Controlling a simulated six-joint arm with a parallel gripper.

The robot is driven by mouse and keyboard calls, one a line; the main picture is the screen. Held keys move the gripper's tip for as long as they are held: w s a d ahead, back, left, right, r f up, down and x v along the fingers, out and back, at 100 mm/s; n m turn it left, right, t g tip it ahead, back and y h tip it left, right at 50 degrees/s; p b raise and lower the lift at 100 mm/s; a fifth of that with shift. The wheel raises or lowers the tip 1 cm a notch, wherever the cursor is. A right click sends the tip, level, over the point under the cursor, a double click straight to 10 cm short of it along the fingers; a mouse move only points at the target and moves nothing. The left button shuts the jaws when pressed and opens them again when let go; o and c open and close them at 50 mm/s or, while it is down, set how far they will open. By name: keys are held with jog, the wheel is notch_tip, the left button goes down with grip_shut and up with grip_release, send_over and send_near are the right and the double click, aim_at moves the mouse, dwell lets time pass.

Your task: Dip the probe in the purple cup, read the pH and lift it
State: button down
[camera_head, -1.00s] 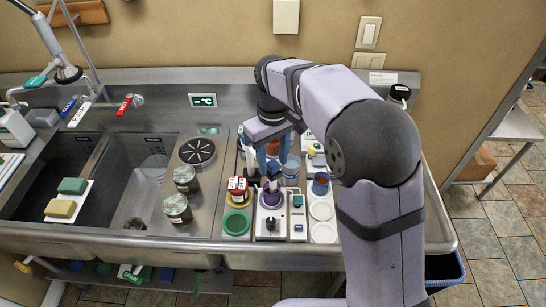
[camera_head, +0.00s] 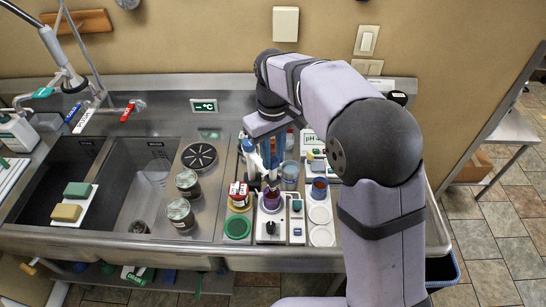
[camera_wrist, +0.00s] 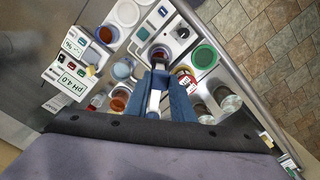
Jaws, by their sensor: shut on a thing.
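The purple cup (camera_head: 271,201) stands on a white stirrer-like base (camera_head: 270,229) with a black knob, in the front middle of the counter. It also shows in the wrist view (camera_wrist: 160,52), just beyond my fingertips. My gripper (camera_head: 269,170) points down over the cup, with blue fingers. In the wrist view, my gripper (camera_wrist: 159,72) is shut on a slim white-and-blue probe (camera_wrist: 153,103) with a dark end. The probe's lower end lies over or in the cup's mouth; I cannot tell how deep.
A red-labelled yellow jar (camera_head: 238,193) and a green lid (camera_head: 237,228) stand left of the cup. Cups, white discs (camera_head: 320,214) and a pH 4.0 sign (camera_head: 318,140) are to the right and behind. Dark jars (camera_head: 180,212) stand near the sink.

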jog(key=shift+r, duration=0.8)
jog(key=shift+w, duration=0.15)
jog(key=shift+a, duration=0.1)
jog(key=c, duration=1.5)
grip_release()
jog(key=shift+r, duration=0.1)
jog(key=shift+r+b, duration=0.95)
jog(key=shift+r, duration=2.7)
